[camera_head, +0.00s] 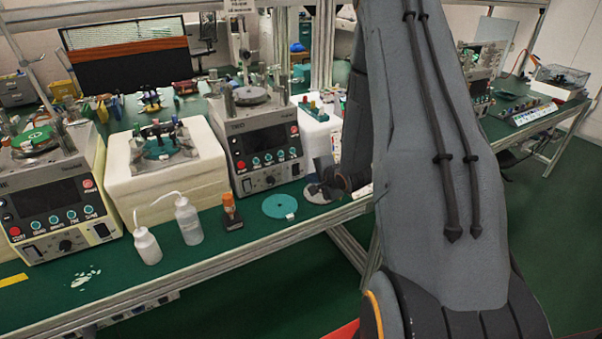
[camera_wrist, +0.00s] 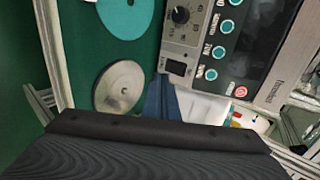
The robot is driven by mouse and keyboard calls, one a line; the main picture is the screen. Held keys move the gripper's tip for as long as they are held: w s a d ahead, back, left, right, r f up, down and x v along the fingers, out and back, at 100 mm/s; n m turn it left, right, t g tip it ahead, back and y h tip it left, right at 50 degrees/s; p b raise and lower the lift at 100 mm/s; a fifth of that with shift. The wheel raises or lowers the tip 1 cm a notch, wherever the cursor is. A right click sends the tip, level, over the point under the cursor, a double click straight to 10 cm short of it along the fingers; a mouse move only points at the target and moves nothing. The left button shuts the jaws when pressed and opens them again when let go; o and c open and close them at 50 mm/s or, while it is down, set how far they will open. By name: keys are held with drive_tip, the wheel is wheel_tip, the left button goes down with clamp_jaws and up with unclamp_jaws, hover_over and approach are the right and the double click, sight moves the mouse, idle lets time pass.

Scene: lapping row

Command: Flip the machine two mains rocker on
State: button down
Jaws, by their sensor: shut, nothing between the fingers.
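Machine two (camera_head: 262,128) is the middle boxy unit on the green bench, with a dark screen and a row of teal buttons. Its lower front panel also fills the upper right of the wrist view (camera_wrist: 190,45). There the mains rocker (camera_wrist: 177,67) is a small dark switch beside the black knob (camera_wrist: 180,14). Which way the rocker is tipped cannot be told. My gripper (camera_head: 322,180) is shut and empty, low at the right front corner of the machine. In the wrist view its blue-grey fingers (camera_wrist: 160,97) show just below the rocker, apparently apart from it.
A grey disc (camera_head: 318,193) and a teal disc (camera_head: 280,206) lie on the bench before the machine. An orange-topped bottle (camera_head: 229,208) and white squeeze bottles (camera_head: 188,220) stand left. Another machine (camera_head: 55,195) is far left. A white box (camera_head: 317,130) stands right of machine two.

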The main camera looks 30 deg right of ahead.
sight(297, 174)
drive_tip(key=w+f, duration=0.1)
drive_tip(key=w, duration=0.1)
drive_tip(key=w+p, duration=0.1)
drive_tip(key=w, duration=0.1)
drive_tip(key=w+f+p, duration=0.1)
drive_tip(key=w, duration=0.2)
drive_tip(key=shift+w+a+f, duration=0.1)
drive_tip(key=shift+a+f, duration=0.05)
drive_tip(key=shift+f, duration=0.2)
